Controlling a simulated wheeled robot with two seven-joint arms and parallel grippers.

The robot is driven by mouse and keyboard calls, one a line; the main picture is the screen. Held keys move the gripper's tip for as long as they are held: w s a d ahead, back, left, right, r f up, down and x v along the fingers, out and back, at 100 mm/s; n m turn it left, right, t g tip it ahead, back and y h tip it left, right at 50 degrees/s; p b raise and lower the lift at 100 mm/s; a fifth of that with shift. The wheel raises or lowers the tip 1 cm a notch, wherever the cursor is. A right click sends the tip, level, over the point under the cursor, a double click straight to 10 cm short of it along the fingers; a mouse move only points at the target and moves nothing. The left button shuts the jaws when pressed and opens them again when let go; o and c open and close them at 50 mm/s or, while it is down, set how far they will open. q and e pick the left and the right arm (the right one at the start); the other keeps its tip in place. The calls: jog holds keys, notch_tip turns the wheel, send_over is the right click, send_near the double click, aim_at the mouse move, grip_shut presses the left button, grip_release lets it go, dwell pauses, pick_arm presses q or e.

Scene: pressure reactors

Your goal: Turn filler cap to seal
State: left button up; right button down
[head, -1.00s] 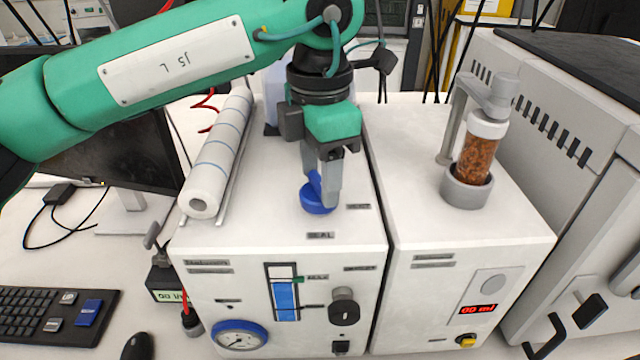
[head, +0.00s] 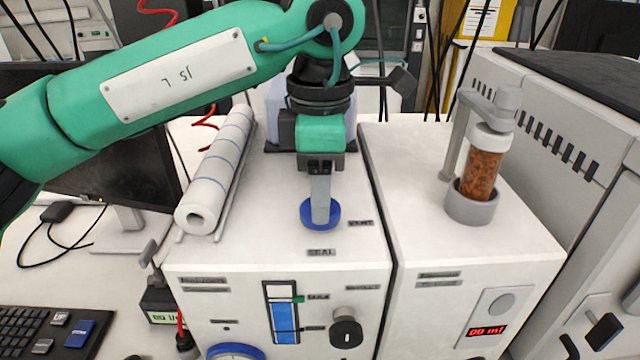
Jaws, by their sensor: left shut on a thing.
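The blue filler cap (head: 309,217) sits on top of the left white unit (head: 268,240). A SEAL label (head: 321,252) is in front of it and a second small label (head: 360,223) is to its right. My left gripper (head: 320,214) points down from above and is shut on the cap's raised middle. The fingers hide part of the cap, so its handle's direction is hard to tell. My right gripper is not in the head view.
A white paper roll (head: 214,170) lies left of the cap. A second white unit (head: 450,245) stands to the right, with a brown-filled jar (head: 482,172) in a holder. A gauge and a black knob (head: 346,330) are on the left unit's front.

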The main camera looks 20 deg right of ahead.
pick_arm(q)
jog(key=shift+r, duration=0.15)
jog(key=o, duration=1)
notch_tip(320, 180, up, 14)
jog(key=shift+f+b, duration=0.15)
jog(key=shift+b, duration=0.2)
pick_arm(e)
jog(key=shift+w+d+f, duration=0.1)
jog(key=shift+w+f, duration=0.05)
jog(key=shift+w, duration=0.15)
